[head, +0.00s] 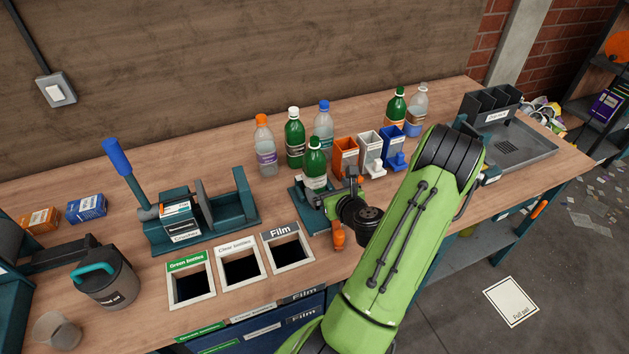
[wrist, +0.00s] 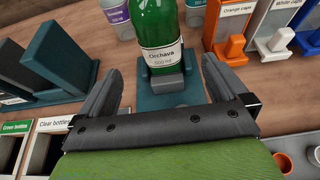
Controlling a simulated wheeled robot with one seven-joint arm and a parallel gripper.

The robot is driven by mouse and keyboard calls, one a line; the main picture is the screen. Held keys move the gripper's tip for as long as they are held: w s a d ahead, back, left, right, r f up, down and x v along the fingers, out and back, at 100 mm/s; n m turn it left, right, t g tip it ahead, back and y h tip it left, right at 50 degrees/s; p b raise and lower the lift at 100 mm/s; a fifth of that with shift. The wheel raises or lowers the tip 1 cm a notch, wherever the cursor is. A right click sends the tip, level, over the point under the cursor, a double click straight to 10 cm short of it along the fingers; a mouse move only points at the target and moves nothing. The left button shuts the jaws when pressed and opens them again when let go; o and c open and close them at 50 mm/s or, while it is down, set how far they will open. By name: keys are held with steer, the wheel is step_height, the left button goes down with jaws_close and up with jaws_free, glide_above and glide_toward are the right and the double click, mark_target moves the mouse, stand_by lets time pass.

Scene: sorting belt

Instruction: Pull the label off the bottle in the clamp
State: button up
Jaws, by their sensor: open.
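A green bottle (head: 315,163) stands upright in the teal clamp (head: 299,198), with a white label around its lower part. In the wrist view the bottle (wrist: 159,20) shows close up, its white label (wrist: 163,58) reading "Orchava 500 ml", above the teal clamp base (wrist: 165,93). No cap shows in the wrist view, as the bottle's top is out of frame. My gripper (wrist: 160,85) is open and empty. Its two fingers point toward the bottle, one to each side and in front of it. In the head view my gripper (head: 335,205) is partly hidden by my wrist.
Bins marked Green bottles (head: 190,284), Clear bottles (head: 240,265) and Film (head: 287,250) sit left of the clamp. A crusher (head: 185,225) stands behind them. Several bottles stand behind the clamp. Orange (head: 345,157), white (head: 369,152) and blue (head: 393,147) cap dispensers stand to the right.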

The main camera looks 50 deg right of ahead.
mark_target(317, 154)
steer(key=p+x, duration=0.1)
steer(key=x, duration=1)
steer(key=shift+w+d+r, duration=0.1)
steer(key=shift+w+r, duration=0.05)
steer(key=c, duration=0.9)
steer(key=o, duration=0.4)
steer(key=shift+c, duration=1.4)
steer(key=shift+r+p, duration=1.55)
steer(key=shift+p, duration=0.05)
steer(key=shift+r+p, duration=2.35)
steer(key=shift+r, duration=0.15)
